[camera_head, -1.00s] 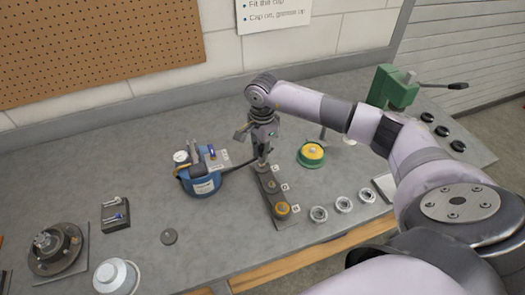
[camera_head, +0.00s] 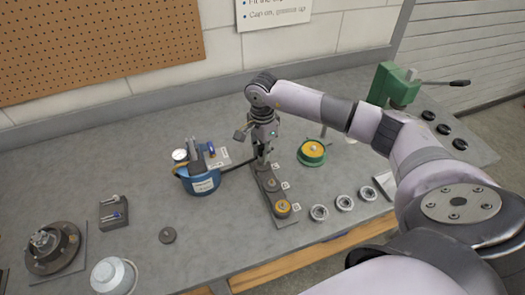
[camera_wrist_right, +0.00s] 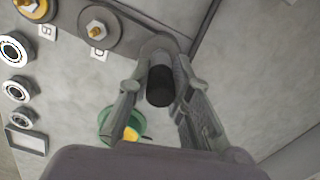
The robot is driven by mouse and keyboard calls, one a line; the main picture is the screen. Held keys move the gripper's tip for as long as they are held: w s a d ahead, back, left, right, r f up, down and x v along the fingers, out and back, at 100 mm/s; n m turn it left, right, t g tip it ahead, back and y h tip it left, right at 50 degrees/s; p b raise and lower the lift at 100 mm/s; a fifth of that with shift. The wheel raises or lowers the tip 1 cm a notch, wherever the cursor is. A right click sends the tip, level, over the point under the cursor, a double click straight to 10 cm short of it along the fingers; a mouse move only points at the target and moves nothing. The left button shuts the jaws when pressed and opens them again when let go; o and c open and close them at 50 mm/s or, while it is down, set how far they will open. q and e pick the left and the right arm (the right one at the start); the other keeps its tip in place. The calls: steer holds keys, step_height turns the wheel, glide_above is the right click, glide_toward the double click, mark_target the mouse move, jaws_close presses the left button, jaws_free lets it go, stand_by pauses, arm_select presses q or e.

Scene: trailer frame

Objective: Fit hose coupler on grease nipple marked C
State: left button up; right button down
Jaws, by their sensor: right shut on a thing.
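My right gripper (camera_head: 262,158) is over the far end of a dark strip (camera_head: 287,221) bearing a row of round mounts. In the right wrist view, the gripper (camera_wrist_right: 160,98) is shut on a black cylindrical hose coupler (camera_wrist_right: 160,86). A dark hose (camera_head: 236,163) runs from the blue pump (camera_head: 202,183) towards the gripper. Brass nipples show on the yellow mount (camera_wrist_right: 33,8) by the B label and on the grey mount (camera_wrist_right: 97,29) beside it; that second label is hard to read. Whatever is under the coupler is hidden, so contact cannot be told. My left gripper is out of view.
A green pot (camera_head: 311,153) with a yellow top stands right of the strip. Several metal rings (camera_head: 344,202) lie near the front edge. A green press (camera_head: 395,87) stands at the back right. A small block (camera_head: 114,213) and a hub (camera_head: 51,247) are at left.

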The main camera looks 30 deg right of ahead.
steer(key=shift+f+b, duration=0.35)
steer(key=shift+b, duration=0.3)
stand_by(1.0)
steer(key=c, duration=1.4)
jaws_free()
steer(key=shift+o, duration=0.2)
steer(key=o, duration=0.4)
steer(key=shift+r+p, duration=1.95)
steer(key=shift+r, duration=1.6)
